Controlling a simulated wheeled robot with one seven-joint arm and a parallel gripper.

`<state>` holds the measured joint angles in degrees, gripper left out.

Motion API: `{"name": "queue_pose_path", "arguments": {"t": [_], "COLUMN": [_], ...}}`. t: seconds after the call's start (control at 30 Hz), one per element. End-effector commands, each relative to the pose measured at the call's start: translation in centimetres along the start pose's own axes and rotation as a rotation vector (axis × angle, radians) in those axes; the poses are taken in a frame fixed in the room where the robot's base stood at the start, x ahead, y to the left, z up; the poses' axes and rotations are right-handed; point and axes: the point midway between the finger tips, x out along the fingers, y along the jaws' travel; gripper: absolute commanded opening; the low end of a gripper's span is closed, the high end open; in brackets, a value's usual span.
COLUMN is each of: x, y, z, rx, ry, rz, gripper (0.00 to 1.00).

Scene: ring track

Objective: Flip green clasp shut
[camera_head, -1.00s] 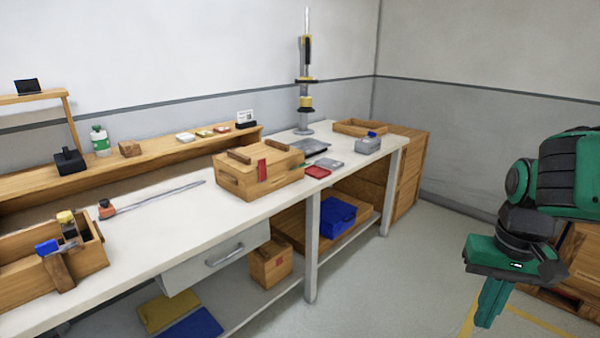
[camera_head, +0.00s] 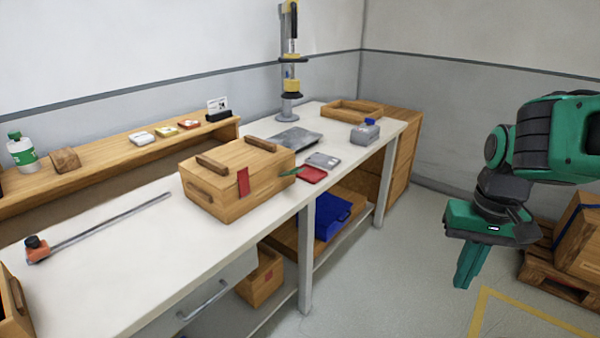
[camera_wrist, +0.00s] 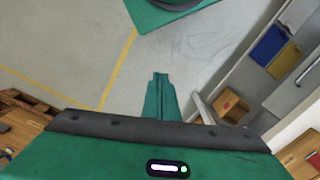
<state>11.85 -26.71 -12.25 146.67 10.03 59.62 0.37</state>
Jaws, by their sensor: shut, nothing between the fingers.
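A wooden box with a lid (camera_head: 225,195) stands on the workbench in the head view. A red clasp or tab (camera_head: 243,181) is on its front. A small green piece (camera_head: 291,172), perhaps the green clasp, sticks out at the box's right end, above a red flat item; its exact position is hard to tell. My gripper (camera_head: 466,268) is at the right, over open floor, well away from the box and pointing down. Its fingers are together and empty, as the wrist view also shows (camera_wrist: 160,88).
The workbench (camera_head: 130,250) has a bar clamp (camera_head: 100,225) at left, a red item (camera_head: 312,175), grey blocks and an open tray (camera_head: 352,110) at the far end. A wooden crate on a pallet (camera_head: 560,270) stands at right. Floor between bench and my arm is clear.

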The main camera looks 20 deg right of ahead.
Motion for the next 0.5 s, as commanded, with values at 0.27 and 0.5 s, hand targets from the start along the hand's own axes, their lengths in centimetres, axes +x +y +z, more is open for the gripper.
{"name": "queue_pose_path", "arguments": {"t": [0.27,0.5], "x": [0.0,0.1], "y": [0.0,-0.1], "z": [0.0,-0.6], "rx": [0.0,0.036], "ry": [0.0,0.026], "rz": [0.0,-0.002], "gripper": [0.0,0.0]}}
